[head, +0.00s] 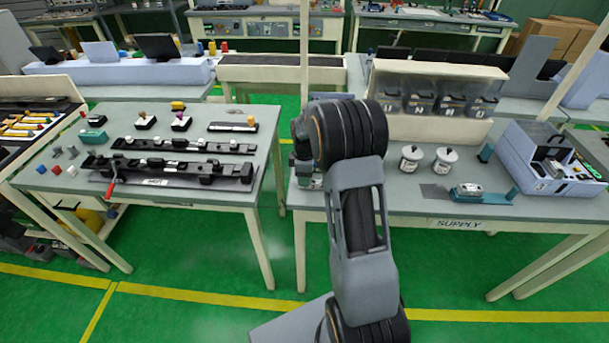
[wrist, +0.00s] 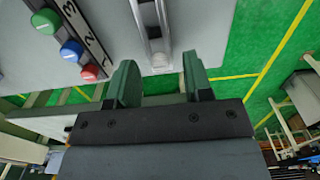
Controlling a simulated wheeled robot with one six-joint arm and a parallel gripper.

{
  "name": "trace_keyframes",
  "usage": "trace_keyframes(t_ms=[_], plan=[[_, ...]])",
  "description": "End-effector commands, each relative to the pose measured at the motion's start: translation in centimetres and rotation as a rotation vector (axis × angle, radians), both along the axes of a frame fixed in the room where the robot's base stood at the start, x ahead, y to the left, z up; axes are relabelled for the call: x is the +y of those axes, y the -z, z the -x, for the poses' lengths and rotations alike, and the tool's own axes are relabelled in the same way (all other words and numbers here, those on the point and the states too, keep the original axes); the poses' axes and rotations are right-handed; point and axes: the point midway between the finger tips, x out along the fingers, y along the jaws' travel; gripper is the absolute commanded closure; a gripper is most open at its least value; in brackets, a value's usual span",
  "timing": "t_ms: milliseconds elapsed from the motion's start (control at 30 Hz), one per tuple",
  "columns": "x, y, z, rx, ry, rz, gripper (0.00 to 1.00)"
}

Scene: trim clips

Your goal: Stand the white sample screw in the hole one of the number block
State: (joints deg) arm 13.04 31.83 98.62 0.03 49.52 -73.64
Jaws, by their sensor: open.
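My gripper (wrist: 160,70) is open in the wrist view, its two green fingers apart. Between the fingertips is a small whitish rounded end (wrist: 160,60), at the near end of a narrow metal channel (wrist: 149,22). I cannot tell whether it is the white sample screw. A dark strip with white numerals (wrist: 84,38), seemingly the number block, lies to the left. Green (wrist: 45,21), blue (wrist: 71,50) and red (wrist: 89,73) round heads stand along its left side. Hole one cannot be made out. In the head view my arm hides most of the gripper, over the supply table's left part.
The supply table (head: 400,202) holds two white lidded jars (head: 411,158), a small teal-based fixture (head: 467,191) and a pale open bin (head: 530,165). A left table (head: 210,195) carries long black rail fixtures (head: 170,168) and small coloured parts. Green floor lies between the tables.

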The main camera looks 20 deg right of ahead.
Motion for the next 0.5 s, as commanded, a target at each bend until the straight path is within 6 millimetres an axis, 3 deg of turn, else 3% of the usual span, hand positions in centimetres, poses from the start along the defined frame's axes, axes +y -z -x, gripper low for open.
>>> trace_keyframes(t_ms=[267,500], plan=[[0.0,-1.6,-0.1,-0.004,0.0,0.001,0.54],[0.0,-6.4,-0.1,-0.006,0.0,0.001,0.54]])
